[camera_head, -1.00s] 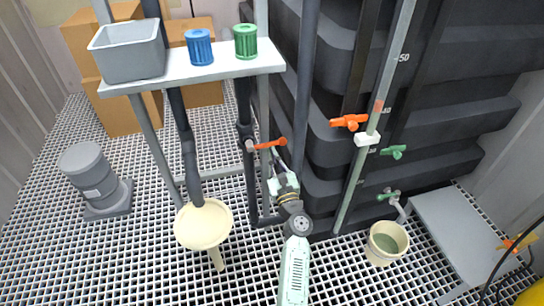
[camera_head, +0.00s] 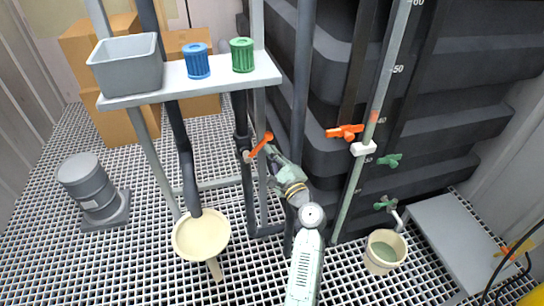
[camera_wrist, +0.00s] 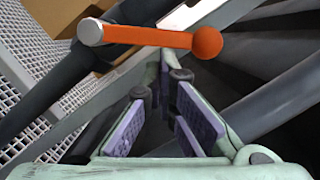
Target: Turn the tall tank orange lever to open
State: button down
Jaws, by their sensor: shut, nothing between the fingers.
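An orange lever (camera_head: 261,145) with a round ball end sits on a dark upright pipe left of the black tank (camera_head: 440,90). It slants up to the right in the head view. In the wrist view the lever (camera_wrist: 150,37) crosses above the fingertips, its pale pivot at left and orange ball at right. My gripper (camera_head: 271,153) is shut and empty, its tips close beside the lever's ball end. The gripper (camera_wrist: 160,85) shows purple pads in the wrist view; I cannot tell whether it touches the lever. Another orange lever (camera_head: 345,132) sits on the tank's front.
A shelf (camera_head: 205,80) holds a grey bin (camera_head: 127,65), a blue cup (camera_head: 196,62) and a green cup (camera_head: 242,55). Green valves (camera_head: 389,160) and a bucket (camera_head: 384,253) are at right.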

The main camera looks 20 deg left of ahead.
aim_at(262, 145)
jog(key=n, duration=0.1)
jog(key=r+n, duration=0.1)
jog(key=a+r+n+g, duration=0.1)
jog(key=n, duration=0.1)
jog(key=shift+s+r+p, duration=0.15)
jog(key=shift+s+p, duration=0.15)
jog(key=shift+s, duration=0.05)
jog(key=shift+s+a+r+n+g+h+p, duration=0.15)
jog(key=shift+s+a+r+n+p, duration=0.2)
jog(key=shift+n, duration=0.55)
jog(key=shift+s+a+r+n+g+h, duration=0.15)
jog(key=shift+a+r+n, duration=0.2)
jog(key=shift+n, duration=0.55)
jog(key=shift+w+d, duration=0.1)
jog(key=shift+w, duration=0.05)
